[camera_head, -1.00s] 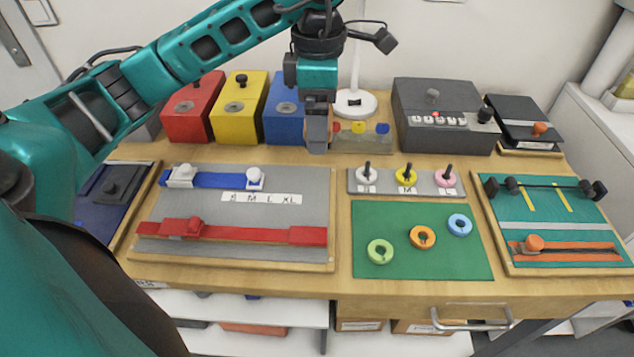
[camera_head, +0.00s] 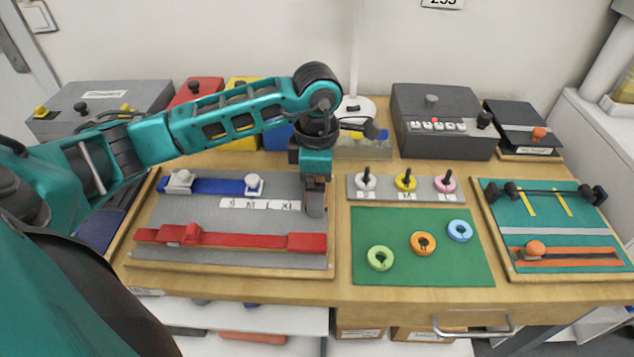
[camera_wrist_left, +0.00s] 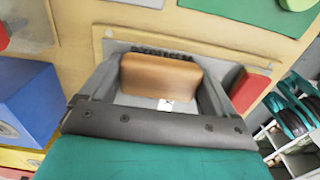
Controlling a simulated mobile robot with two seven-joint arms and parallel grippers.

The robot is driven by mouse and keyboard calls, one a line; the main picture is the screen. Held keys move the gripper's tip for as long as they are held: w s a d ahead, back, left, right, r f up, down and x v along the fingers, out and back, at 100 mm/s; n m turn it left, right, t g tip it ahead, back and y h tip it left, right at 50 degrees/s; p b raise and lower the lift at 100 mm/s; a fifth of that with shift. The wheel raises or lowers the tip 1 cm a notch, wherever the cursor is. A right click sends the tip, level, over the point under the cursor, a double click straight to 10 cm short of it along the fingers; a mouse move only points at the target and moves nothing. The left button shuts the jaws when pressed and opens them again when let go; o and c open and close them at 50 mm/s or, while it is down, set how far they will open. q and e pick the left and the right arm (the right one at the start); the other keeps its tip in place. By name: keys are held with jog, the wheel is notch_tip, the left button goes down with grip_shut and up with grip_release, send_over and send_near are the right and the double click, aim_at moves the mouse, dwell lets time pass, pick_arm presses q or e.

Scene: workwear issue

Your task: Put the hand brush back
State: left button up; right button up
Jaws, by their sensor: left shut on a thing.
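The hand brush (camera_wrist_left: 158,80) has a brown wooden block with a row of dark bristles along its far edge in the left wrist view. My left gripper (camera_wrist_left: 155,95) is shut on it, one finger on each side of the block. In the head view this gripper (camera_head: 315,210) points down over the right end of the grey board (camera_head: 210,208), and the brush is mostly hidden there. I cannot tell whether the brush touches the board. My right gripper is not in view.
On the grey board lie a blue strap (camera_head: 216,186) and a red strap (camera_head: 240,241), with a white size label (camera_head: 260,204) between them. A green mat (camera_head: 455,270) with rings and a rack of pegs (camera_head: 386,190) stand to the right. Boxes line the back.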

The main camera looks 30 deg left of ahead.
pick_arm(q)
jog(key=shift+f, duration=0.15)
jog(key=o, duration=0.7)
jog(key=shift+c, duration=0.2)
notch_tip(320, 180, up, 12)
jog(key=shift+r, duration=0.25)
jog(key=shift+s+d+f, duration=0.1)
